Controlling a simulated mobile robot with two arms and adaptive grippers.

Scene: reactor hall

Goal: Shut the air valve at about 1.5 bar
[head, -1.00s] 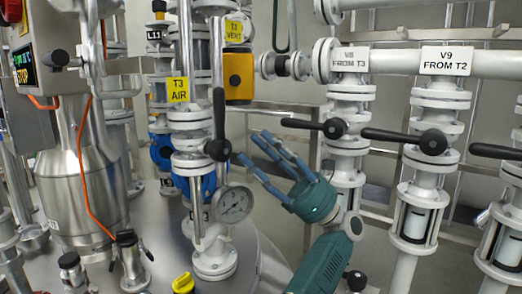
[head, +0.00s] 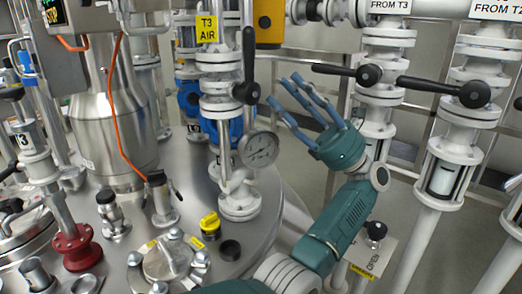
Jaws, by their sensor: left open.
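The air valve (head: 218,108) is a white flanged fitting on a vertical pipe, below a yellow "T3 AIR" label (head: 207,29). Its black lever (head: 249,62) points straight up from a round black hub. My left gripper (head: 284,99), teal with blue-grey fingers, is open and empty just right of the lever. Its fingers point up and left toward the hub, and I see no contact. My right gripper is not in view.
White valve columns with black levers (head: 347,71) stand right of my left gripper, their levers reaching toward it. A yellow box (head: 270,22) is above. The steel vessel top (head: 215,262) below carries a yellow cap (head: 210,223), a red fitting (head: 76,246) and several ports.

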